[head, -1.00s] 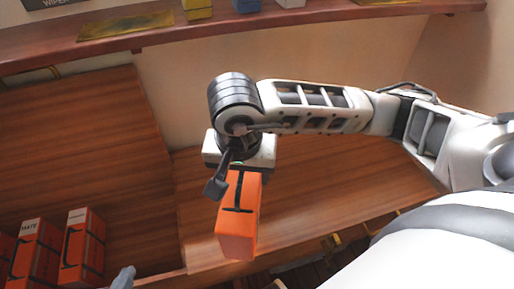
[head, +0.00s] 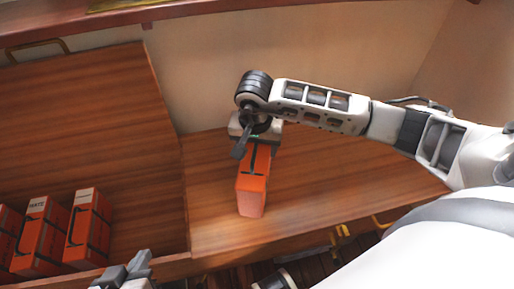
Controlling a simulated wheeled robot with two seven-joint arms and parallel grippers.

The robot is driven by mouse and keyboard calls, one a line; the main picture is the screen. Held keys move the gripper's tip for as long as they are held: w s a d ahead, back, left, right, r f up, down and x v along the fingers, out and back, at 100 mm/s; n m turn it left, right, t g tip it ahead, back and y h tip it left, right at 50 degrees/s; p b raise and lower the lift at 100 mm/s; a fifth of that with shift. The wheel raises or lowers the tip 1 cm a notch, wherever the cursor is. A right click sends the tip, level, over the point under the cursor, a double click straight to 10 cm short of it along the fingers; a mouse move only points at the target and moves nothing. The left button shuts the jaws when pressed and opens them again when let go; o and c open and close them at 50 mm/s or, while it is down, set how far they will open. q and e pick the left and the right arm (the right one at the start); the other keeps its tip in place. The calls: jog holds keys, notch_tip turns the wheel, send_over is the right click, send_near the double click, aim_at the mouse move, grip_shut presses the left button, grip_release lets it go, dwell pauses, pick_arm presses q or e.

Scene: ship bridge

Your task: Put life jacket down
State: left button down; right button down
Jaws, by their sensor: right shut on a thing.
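An orange life jacket (head: 252,190), a boxy pack with dark straps, is in the middle of the head view, over the wooden bench top. My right gripper (head: 254,145) is shut on its upper end. I cannot tell whether its lower end touches the bench. My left gripper (head: 125,275) shows only partly at the bottom edge, left of the middle, and its fingers are too cut off to judge. More orange life jackets (head: 88,230) stand upright in a row at the lower left.
The wooden bench top (head: 340,165) is bare on both sides of the held jacket. A raised wooden panel (head: 90,120) lies to the left. A shelf edge (head: 230,10) runs along the top. Yellow fittings (head: 342,232) show below the bench's front edge.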

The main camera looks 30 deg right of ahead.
jog(key=shift+w+f, duration=0.1)
jog(key=shift+f, duration=0.1)
pick_arm(q)
jog(key=shift+w+f, duration=0.15)
jog(key=shift+w, duration=0.05)
jog(key=shift+f, duration=0.15)
pick_arm(e)
jog(key=shift+f, duration=0.1)
pick_arm(q)
jog(key=shift+s+f, duration=0.1)
pick_arm(e)
jog(key=shift+c, duration=1.9)
grip_release()
jog(key=shift+r, duration=0.25)
jog(key=r, duration=0.3)
jog(key=s+r+p, duration=0.1)
jog(key=r, duration=0.3)
jog(key=a+r+p, duration=0.1)
jog(key=r, duration=0.2)
jog(key=shift+s+r, duration=0.2)
jog(key=shift+r, duration=0.1)
jog(key=shift+s+r, duration=0.1)
jog(key=shift+r, duration=0.4)
pick_arm(q)
jog(key=shift+t, duration=0.3)
jog(key=r, duration=0.2)
jog(key=a+r, duration=0.1)
jog(key=r, duration=0.1)
jog(key=shift+s, duration=0.2)
